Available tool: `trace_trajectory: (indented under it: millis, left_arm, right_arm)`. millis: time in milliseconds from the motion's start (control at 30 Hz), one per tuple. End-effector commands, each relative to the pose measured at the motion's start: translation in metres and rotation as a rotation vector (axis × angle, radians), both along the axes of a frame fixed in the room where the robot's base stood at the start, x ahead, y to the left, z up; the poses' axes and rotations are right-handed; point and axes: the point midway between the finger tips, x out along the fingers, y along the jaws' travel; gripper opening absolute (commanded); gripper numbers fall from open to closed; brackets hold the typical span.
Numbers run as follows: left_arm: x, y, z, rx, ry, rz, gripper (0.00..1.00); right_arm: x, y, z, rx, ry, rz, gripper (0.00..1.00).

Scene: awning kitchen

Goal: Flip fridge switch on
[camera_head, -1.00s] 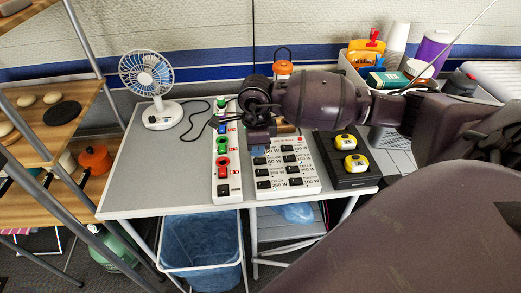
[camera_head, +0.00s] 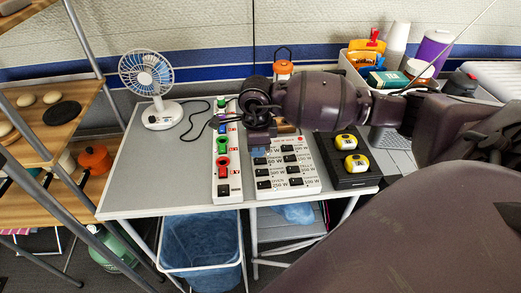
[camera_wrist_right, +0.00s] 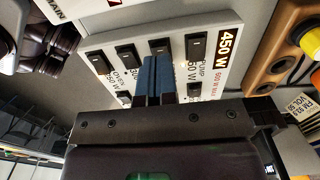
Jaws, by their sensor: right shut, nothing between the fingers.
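A white switch panel (camera_head: 303,179) with several black rocker switches and printed watt labels lies on the grey table. It also shows in the right wrist view (camera_wrist_right: 218,62), where a "450 W" readout and part of a "PUMP" label can be read. I cannot make out which switch is the fridge's. My right gripper (camera_head: 258,152) is over the far left part of the panel. Its blue fingers (camera_wrist_right: 157,75) are shut and empty, close to the switches, and hide part of them. I cannot tell whether they touch a switch. My left gripper is not in view.
A white strip (camera_head: 227,185) with coloured sockets lies left of the panel. A black tray (camera_head: 349,181) with two yellow devices lies right of it. A white fan (camera_head: 151,85) stands at the back left. The table's left part is clear. A blue-lined bin (camera_head: 201,255) stands below.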

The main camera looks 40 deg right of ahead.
Motion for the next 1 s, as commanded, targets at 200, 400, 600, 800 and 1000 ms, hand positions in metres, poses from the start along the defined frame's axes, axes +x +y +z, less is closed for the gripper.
trace_trajectory:
  millis: [200, 400, 600, 800, 1000]
  left_arm:
    - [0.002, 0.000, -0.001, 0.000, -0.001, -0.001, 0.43]
    - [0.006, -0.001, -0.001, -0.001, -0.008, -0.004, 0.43]
    - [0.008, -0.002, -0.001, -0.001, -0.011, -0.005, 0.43]
    - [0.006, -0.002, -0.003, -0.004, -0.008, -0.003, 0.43]
    - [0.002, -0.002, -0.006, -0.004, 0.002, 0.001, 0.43]
  right_arm:
    - [0.000, 0.000, -0.003, 0.000, 0.000, 0.000, 0.00]
    - [0.000, 0.000, -0.006, -0.001, 0.001, 0.000, 0.00]
    - [0.000, 0.000, -0.008, -0.001, 0.001, 0.000, 0.00]
    - [0.000, 0.000, -0.010, -0.001, 0.001, 0.000, 0.00]
    - [0.000, 0.000, -0.013, -0.001, 0.001, 0.000, 0.00]
